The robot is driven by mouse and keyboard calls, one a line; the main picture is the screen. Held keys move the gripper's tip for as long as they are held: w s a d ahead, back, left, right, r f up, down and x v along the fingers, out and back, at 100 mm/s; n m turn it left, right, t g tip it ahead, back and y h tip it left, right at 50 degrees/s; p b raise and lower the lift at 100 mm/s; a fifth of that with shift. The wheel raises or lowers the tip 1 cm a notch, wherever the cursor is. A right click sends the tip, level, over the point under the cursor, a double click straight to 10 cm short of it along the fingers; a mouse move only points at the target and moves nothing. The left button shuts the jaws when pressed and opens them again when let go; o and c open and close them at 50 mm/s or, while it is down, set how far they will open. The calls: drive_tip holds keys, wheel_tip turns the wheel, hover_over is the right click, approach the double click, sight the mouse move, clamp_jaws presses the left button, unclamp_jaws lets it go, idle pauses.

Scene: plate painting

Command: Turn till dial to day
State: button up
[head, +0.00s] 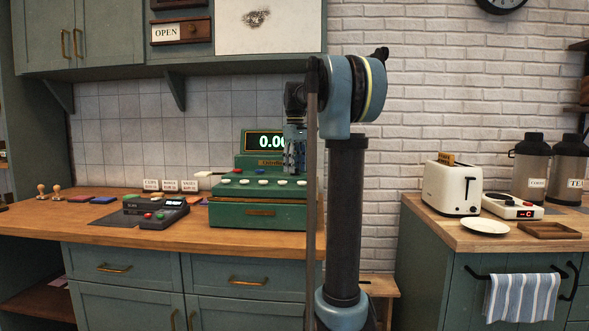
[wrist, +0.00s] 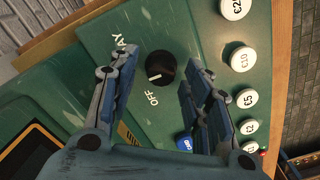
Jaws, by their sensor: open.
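The green till (head: 258,215) stands on the left wooden counter, its display (head: 264,142) lit with zeros. In the wrist view its dial (wrist: 160,68) is a round black knob with a short white mark on its lower-left side, nearer the OFF label (wrist: 153,97) than the partly covered DAY label (wrist: 122,46). My gripper (wrist: 162,74) is open and empty, one finger on each side of the dial in the picture. I cannot tell whether either finger touches it. In the head view my gripper (head: 294,150) is at the till's upper right, hiding the dial.
White round keys (wrist: 240,60) run along the till, with a blue key (wrist: 184,142) near my right finger. A card terminal (head: 155,212) and small label cards (head: 170,185) are left of the till. A toaster (head: 452,187) and plate (head: 485,227) stand on the right counter.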

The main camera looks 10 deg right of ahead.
drive_tip(key=shift+f, duration=0.15)
clamp_jaws()
idle(0.4)
drive_tip(key=m, duration=0.4)
drive_tip(key=shift+m, duration=0.3)
drive_tip(key=m, duration=0.4)
drive_tip(key=shift+m, duration=0.3)
